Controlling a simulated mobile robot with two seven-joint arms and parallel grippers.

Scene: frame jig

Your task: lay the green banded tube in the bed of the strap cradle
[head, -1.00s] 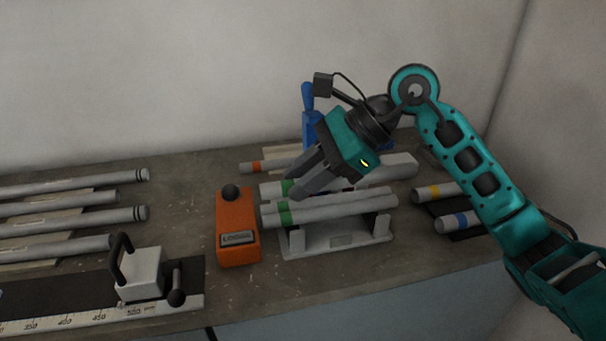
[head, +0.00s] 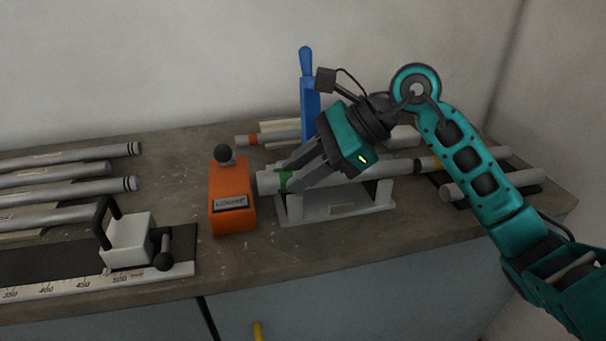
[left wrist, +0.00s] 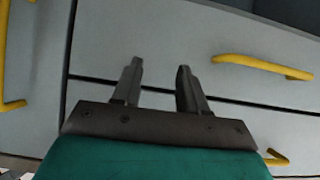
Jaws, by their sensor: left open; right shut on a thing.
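The green banded tube (head: 332,178) is a grey tube with a green band near its left end. My right gripper (head: 291,183) is shut on it close to the band. The tube lies roughly level along the grey cradle (head: 335,206), over its end supports; I cannot tell whether it touches the bed. A blue upright lever (head: 309,85) stands just behind, its base hidden by my gripper. In the left wrist view my left gripper (left wrist: 158,75) is open and empty, away from the tube.
An orange box with a black knob (head: 232,196) stands close to the tube's left end. An orange-banded tube (head: 268,138) lies behind. Several grey tubes (head: 70,187) and a clamp on a ruler (head: 128,241) are at left. Cabinet fronts with yellow handles (left wrist: 262,67) face my left gripper.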

